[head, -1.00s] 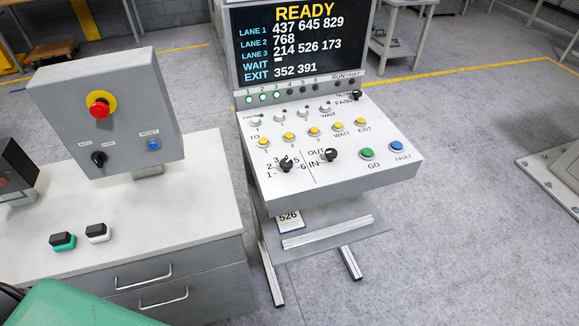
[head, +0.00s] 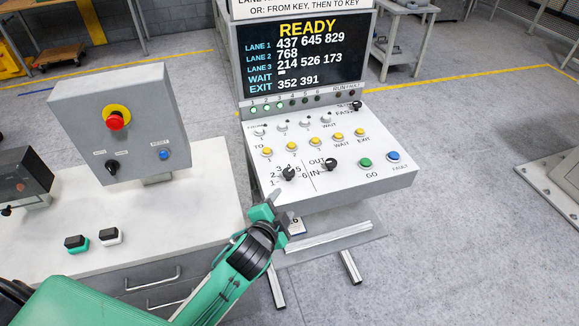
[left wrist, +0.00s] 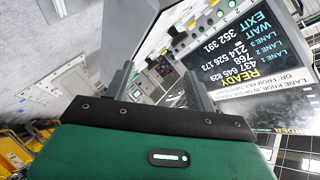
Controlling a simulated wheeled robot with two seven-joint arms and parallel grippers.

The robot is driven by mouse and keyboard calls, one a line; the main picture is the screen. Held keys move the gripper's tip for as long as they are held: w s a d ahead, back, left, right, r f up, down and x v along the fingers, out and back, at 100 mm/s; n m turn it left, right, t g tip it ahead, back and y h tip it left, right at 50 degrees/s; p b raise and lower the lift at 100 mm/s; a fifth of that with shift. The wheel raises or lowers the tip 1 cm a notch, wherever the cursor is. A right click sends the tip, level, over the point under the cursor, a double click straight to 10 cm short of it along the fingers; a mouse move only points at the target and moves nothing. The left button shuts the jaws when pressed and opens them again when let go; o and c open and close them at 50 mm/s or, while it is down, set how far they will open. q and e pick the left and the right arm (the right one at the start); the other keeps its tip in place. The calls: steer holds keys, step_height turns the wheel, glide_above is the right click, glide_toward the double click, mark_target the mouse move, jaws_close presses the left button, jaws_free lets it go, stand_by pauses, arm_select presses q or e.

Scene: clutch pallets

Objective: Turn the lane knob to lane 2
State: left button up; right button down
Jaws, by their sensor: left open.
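The lane knob (head: 289,174) is a black rotary knob on the sloped console panel (head: 380,182), with numbers around it, 1, 2 and 3 on its left and 6 on its right. Which number it points to is too small to tell. My left gripper (head: 277,204) is open and empty, in front of the console's front edge, below the lane knob and apart from it. In the left wrist view its two fingers (left wrist: 160,82) stand apart with nothing between them; I cannot make out the lane knob there. My right gripper is not in view.
A black IN/OUT knob (head: 331,164) sits close right of the lane knob. Yellow buttons (head: 315,142) lie behind; green GO (head: 365,162) and blue FAULT (head: 393,156) buttons lie right. The screen (head: 305,62) reads READY. A grey box with a red stop button (head: 116,120) stands left.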

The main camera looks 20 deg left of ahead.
arm_select(q)
steer(key=w+d+r+m+t+h, duration=0.2)
steer(key=w+d+r+m+h, duration=0.3)
steer(key=r+m, duration=0.3)
steer(key=w+d+r+m+t+h, duration=0.2)
steer(key=d+r+m+h, duration=0.3)
steer(key=d+r+m, duration=0.2)
steer(key=d+r+m+g+h, duration=0.4)
steer(key=d+m+h, duration=0.25)
steer(key=m, duration=0.45)
steer(key=m+g+y+p, duration=0.1)
steer(key=m+g+y, duration=1.45)
steer(key=m, duration=1.35)
glide_toward(289, 171)
steer(key=shift+t+y, duration=0.75)
steer(key=shift+y, duration=0.15)
steer(key=f+p, duration=0.2)
steer(key=s+d+f+p, duration=0.1)
steer(key=f+p, duration=0.1)
steer(key=f, duration=0.1)
steer(key=f+p, duration=0.1)
steer(key=f, duration=0.1)
steer(key=shift+s+d+f+p, duration=0.2)
steer(key=shift+d+f+p, duration=0.1)
steer(key=shift+p, duration=0.1)
steer(key=shift+f, duration=0.4)
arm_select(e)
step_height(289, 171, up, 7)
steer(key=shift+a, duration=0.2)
